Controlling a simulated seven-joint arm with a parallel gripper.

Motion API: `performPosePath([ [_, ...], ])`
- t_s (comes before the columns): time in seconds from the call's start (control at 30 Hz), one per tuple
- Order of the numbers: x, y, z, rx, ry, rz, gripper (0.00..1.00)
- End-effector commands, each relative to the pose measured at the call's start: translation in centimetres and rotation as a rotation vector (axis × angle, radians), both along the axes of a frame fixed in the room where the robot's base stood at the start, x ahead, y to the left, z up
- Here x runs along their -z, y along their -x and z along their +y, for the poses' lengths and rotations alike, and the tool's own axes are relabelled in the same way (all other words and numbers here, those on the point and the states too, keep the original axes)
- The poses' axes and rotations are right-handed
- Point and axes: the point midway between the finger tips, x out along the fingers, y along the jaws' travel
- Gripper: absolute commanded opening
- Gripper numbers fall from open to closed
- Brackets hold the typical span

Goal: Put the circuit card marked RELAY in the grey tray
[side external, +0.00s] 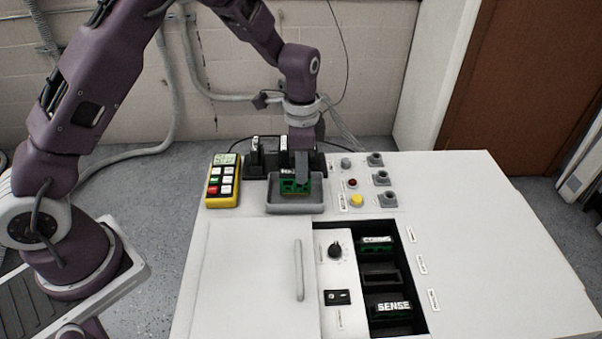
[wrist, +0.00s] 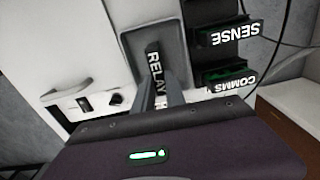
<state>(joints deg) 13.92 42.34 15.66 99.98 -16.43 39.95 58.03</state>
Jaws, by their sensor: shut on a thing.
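The RELAY circuit card (side external: 293,187) is green with a white-lettered black edge. My gripper (side external: 302,171) is shut on it, and the fingers partly hide it. The card is upright, with its lower part within the outline of the grey tray (side external: 296,209); I cannot tell whether it touches the tray floor. In the wrist view the lettering of the RELAY card (wrist: 154,72) reads clearly beside my gripper fingers (wrist: 172,92), against the grey tray (wrist: 139,31).
A black rack (side external: 257,163) with upright cards stands close behind the tray. A yellow keypad (side external: 223,181) is left; buttons and grey knobs are right. An open bay in front holds a SENSE card (side external: 392,308) and another card (side external: 376,241). The white cover (side external: 245,270) has a raised handle.

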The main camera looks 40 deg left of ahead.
Motion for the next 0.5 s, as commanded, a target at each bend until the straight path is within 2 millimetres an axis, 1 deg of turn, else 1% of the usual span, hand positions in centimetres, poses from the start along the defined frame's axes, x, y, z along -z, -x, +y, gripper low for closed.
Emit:
performPosePath([
  [0.03,0.74,0.06,0.02,0.0,-0.001,0.002,0.0],
  [0.1,1.15,0.01,0.02,-0.001,-0.001,0.001,0.0],
  [0.3,1.13,-0.03,-0.01,-0.001,0.0,-0.001,0.0],
  [0.43,1.48,-0.03,-0.01,0.0,0.0,-0.001,0.0],
  [0.47,1.44,-0.04,-0.02,0.0,-0.001,-0.002,0.21],
  [0.5,1.43,-0.04,-0.02,0.0,-0.001,-0.002,0.29],
])
